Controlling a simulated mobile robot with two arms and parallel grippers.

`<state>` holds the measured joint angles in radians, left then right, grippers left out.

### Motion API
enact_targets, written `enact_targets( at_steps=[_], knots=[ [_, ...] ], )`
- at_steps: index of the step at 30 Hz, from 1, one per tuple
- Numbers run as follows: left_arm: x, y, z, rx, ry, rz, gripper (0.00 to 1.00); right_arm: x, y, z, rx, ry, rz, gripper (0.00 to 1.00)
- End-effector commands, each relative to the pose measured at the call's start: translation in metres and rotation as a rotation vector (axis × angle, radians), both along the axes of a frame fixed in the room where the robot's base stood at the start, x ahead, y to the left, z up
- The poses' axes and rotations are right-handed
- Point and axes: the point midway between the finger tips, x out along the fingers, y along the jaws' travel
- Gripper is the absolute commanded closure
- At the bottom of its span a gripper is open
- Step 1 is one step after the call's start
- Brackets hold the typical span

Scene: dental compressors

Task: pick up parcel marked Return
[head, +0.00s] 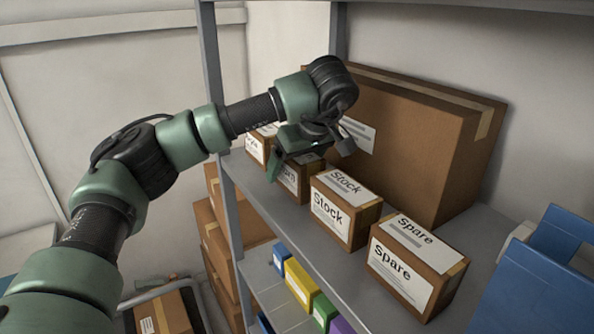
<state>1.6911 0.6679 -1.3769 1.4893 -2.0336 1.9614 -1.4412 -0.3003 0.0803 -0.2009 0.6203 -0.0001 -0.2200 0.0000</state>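A row of small cardboard parcels stands on the grey shelf. One parcel (289,184) is under my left gripper, and its label is mostly covered, so I cannot read it. The far-left parcel (256,147) has a label too small and too hidden to read. No label legibly reads Return. My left gripper (310,158) is over the partly covered parcel, with its fingers spread apart and nothing visibly held between them. Whether it touches the parcel I cannot tell. My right gripper is not in view.
A Stock parcel (345,210) and a Spare parcel (415,268) stand nearer on the shelf (325,262). A large carton (415,135) stands behind the row. A blue bin (535,280) is at right. A grey post (212,80) rises beside my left arm.

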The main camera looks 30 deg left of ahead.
Motion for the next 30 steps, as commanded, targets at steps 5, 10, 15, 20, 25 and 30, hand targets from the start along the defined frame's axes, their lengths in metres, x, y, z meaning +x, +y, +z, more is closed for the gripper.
enact_targets(
  at_steps=[5,10,15,20,25,30],
  knots=[
    [0.0,0.0,-0.001,0.0,0.0,0.0,0.18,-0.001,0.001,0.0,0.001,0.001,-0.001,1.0],
    [0.0,0.0,-0.001,0.0,0.0,0.0,0.4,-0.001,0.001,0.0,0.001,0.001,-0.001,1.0],
    [0.0,0.0,0.0,0.0,0.0,0.0,0.88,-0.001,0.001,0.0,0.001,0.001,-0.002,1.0],
    [0.0,0.0,0.0,0.0,-0.002,0.0,0.97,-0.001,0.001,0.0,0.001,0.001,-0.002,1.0],
    [0.0,0.0,0.002,0.0,-0.002,0.0,0.97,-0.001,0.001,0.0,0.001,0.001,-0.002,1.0],
    [-0.001,0.001,0.006,0.0,-0.004,0.0,0.97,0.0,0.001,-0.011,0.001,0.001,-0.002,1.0]
  ],
)
